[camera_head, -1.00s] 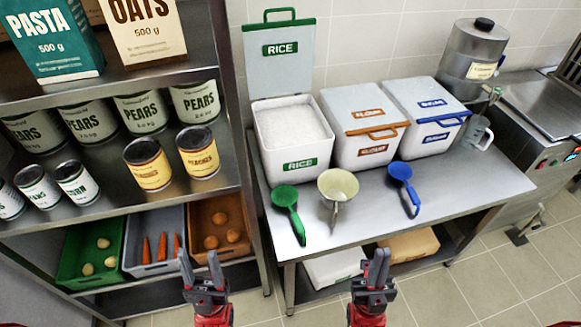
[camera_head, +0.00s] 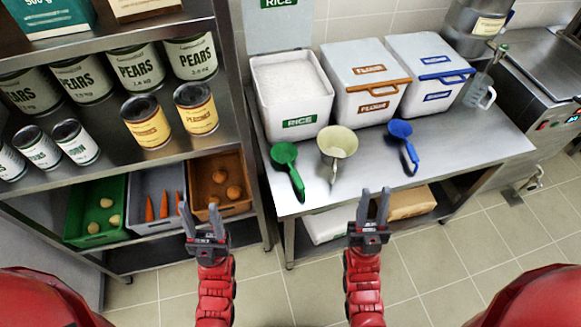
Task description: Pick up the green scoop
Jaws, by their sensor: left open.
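The green scoop (camera_head: 286,158) lies on the steel table (camera_head: 460,152) at its front left, in front of the rice bin, with its handle pointing toward the front edge. My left gripper (camera_head: 201,220) is open and empty, left of the scoop and in front of the shelf. My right gripper (camera_head: 373,207) is open and empty, in front of the table's front edge and right of the scoop. Both grippers are apart from the scoop.
A cream scoop (camera_head: 338,142) and a blue scoop (camera_head: 402,132) lie right of the green one. The open rice bin (camera_head: 298,122) and two closed bins stand behind. A shelf (camera_head: 110,170) with cans and crates stands at left. The floor in front is clear.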

